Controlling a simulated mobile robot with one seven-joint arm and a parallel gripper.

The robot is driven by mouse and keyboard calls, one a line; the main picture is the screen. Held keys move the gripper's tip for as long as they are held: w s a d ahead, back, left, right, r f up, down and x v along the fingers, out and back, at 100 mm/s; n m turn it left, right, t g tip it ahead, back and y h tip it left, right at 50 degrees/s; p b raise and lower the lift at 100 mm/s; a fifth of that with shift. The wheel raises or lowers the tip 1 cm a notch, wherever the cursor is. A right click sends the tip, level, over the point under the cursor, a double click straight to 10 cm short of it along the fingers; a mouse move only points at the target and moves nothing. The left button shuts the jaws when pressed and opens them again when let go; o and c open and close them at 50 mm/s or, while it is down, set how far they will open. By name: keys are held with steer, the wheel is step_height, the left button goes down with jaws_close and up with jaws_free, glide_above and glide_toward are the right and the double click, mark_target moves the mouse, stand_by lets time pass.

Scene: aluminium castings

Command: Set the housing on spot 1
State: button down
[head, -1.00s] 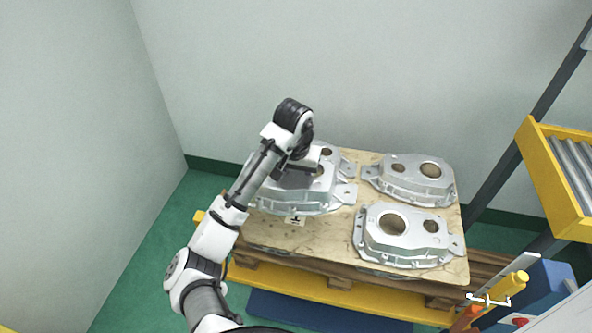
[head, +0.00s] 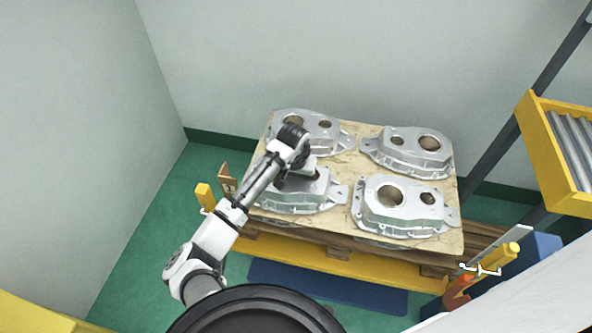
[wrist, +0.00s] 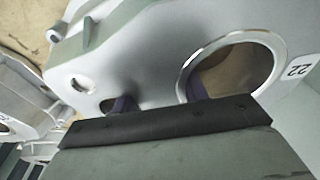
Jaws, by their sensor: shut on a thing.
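A silver cast housing (head: 290,201) is at the front left of the wooden pallet (head: 345,222). My gripper (head: 297,181) comes down on it from above and is shut on it. In the wrist view my gripper's dark fingers (wrist: 158,100) reach into openings in the top of the housing (wrist: 145,55), one at the large round bore. A label reading 22 shows beside that bore. The head view does not show clearly whether the housing rests on the boards or hangs just above them. No mark for spot 1 is visible; the housing covers that corner.
Other housings sit at the back left (head: 325,133), back right (head: 407,157) and front right (head: 405,218). The held housing's right lug is close to the front-right one. A yellow roller conveyor (head: 545,150) stands at right. Yellow posts (head: 205,196) flank the pallet. Walls lie behind and left.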

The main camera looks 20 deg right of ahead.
mark_target(295, 179)
steer(key=shift+f, duration=0.15)
steer(key=c, duration=0.8)
jaws_free()
steer(key=shift+o, duration=0.2)
steer(key=r, duration=0.4)
steer(key=s+r+b, duration=0.1)
steer(key=r, duration=0.3)
steer(key=a+r+b, duration=0.1)
steer(key=r, duration=0.3)
steer(key=shift+s, duration=0.25)
